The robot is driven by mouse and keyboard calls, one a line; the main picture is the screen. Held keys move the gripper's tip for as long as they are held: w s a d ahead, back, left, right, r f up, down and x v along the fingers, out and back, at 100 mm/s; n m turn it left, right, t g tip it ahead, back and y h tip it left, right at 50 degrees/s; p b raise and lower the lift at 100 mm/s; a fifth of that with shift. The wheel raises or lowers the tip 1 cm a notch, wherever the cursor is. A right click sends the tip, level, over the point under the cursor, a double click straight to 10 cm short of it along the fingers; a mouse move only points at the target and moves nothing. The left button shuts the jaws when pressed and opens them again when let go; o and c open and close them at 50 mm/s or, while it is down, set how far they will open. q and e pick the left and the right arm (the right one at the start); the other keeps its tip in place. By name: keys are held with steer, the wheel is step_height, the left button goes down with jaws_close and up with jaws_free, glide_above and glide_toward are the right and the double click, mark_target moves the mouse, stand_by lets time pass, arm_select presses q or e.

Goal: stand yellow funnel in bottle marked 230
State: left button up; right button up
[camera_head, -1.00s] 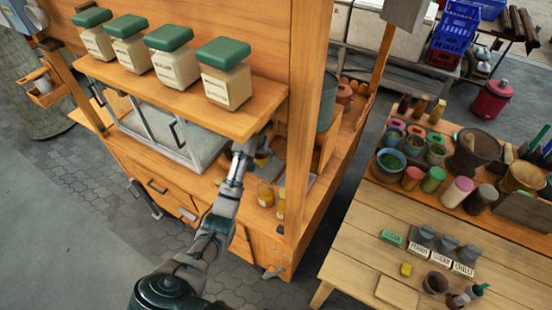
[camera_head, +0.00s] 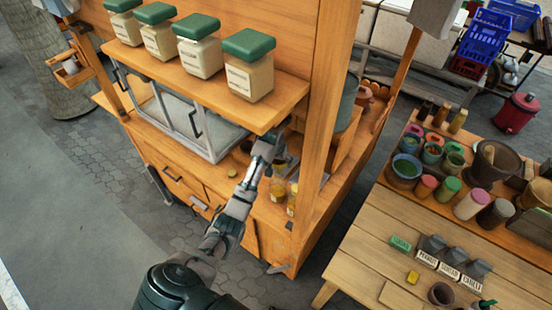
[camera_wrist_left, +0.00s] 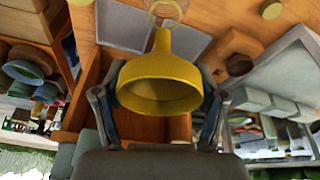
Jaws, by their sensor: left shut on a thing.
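The yellow funnel (camera_wrist_left: 160,85) is held between the fingers of my left gripper (camera_wrist_left: 158,100) in the left wrist view. Its wide mouth faces the camera and its narrow spout points away. A thin, pale yellow ring (camera_wrist_left: 167,11) shows near the spout's end; I cannot tell whether they touch. In the head view my left gripper (camera_head: 270,148) is under the shelf, above the cart counter, and mostly hides the funnel. Two glass bottles with yellow contents stand below it, one (camera_head: 278,189) left of the other (camera_head: 292,199). No 230 mark is legible.
The wooden shelf (camera_head: 190,82) with several green-lidded jars hangs close above my left gripper. A wooden post (camera_head: 325,120) stands right of it. A glass-fronted case (camera_head: 185,125) is to its left. A small round yellow piece (camera_head: 232,172) lies on the counter.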

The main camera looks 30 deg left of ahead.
arm_select(q)
steer(key=shift+d+r, duration=0.15)
steer(key=shift+d, duration=0.3)
steer(key=shift+a, duration=0.7)
steer(key=shift+a+f, duration=0.2)
steer(key=shift+a, duration=0.2)
steer(key=shift+s+a+f, duration=0.1)
steer(key=shift+a, duration=0.35)
steer(key=shift+d, duration=0.9)
steer(key=shift+a+f, duration=0.1)
steer(key=shift+a, duration=0.2)
steer(key=shift+d+f, duration=0.1)
steer(key=shift+d, duration=0.3)
steer(key=shift+d+f, duration=0.25)
steer(key=shift+f, duration=0.5)
arm_select(e)
steer(key=shift+d, duration=0.55)
